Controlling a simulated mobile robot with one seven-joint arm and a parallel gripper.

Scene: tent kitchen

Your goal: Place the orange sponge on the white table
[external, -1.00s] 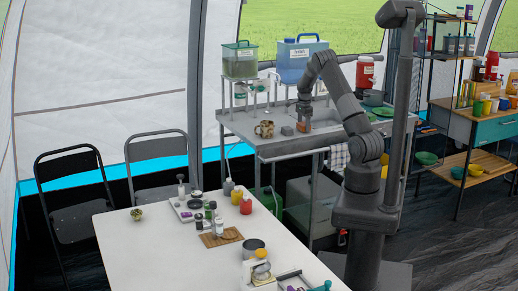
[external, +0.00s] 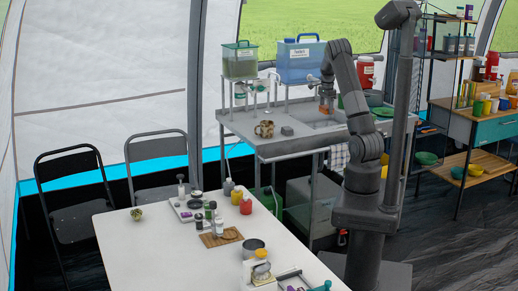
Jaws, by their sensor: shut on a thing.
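My gripper (external: 326,103) is above the sink area of the metal counter. It is shut on the small orange sponge (external: 326,109), which shows at its lower end and looks raised clear of the counter. The fingers are too small to make out in detail. The white table (external: 140,258) stands in the foreground, to the left of my base and lower than the counter. My gripper is well away from it.
The metal counter (external: 250,122) holds a patterned mug (external: 265,129) and a small grey block (external: 287,131). The table holds bottles, a wooden board (external: 220,239) and a metal pot (external: 254,248). Its left part is mostly clear.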

